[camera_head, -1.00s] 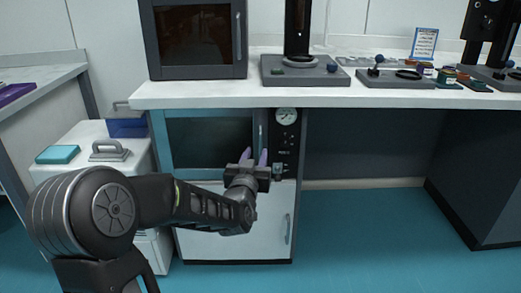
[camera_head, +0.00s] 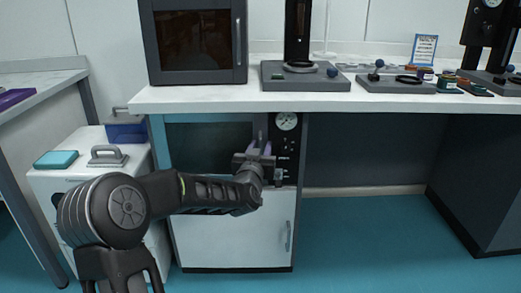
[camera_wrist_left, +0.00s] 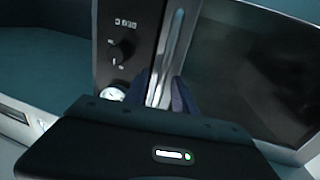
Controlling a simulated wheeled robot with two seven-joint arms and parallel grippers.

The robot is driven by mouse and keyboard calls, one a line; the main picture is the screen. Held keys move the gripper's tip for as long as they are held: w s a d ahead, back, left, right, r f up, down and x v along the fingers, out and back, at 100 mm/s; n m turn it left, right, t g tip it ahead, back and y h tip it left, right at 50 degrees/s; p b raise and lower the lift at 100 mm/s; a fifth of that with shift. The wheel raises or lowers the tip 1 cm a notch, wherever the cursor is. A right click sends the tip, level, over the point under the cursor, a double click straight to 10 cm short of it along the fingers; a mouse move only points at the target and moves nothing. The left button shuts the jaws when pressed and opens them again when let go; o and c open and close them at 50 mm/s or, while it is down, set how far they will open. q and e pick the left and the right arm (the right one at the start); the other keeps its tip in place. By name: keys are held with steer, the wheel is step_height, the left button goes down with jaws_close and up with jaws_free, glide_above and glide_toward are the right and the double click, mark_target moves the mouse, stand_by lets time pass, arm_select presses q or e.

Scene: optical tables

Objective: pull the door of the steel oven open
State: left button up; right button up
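The steel oven (camera_head: 181,145) stands under the white bench, with a dark-windowed door on its left and a dark control panel with a round gauge on its right. The upright door handle (camera_head: 262,124) runs along the door's right edge. My left gripper (camera_head: 261,147) is at the handle. In the left wrist view the bright handle (camera_wrist_left: 172,45) passes between its dark fingers (camera_wrist_left: 167,95), which look closed on it. The dark door window (camera_wrist_left: 245,70) lies to the right there. Any gap at the door's edge is too small to tell. My right gripper is not in view.
A dark box-shaped oven (camera_head: 196,45) stands on the white bench top (camera_head: 205,98) above. A white cabinet door (camera_head: 230,228) is below the steel oven. A white drawer unit (camera_head: 72,181) stands at left. The floor at right is clear.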

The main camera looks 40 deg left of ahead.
arm_select(q)
steer(key=shift+c, duration=0.3)
jaws_close()
stand_by(1.1)
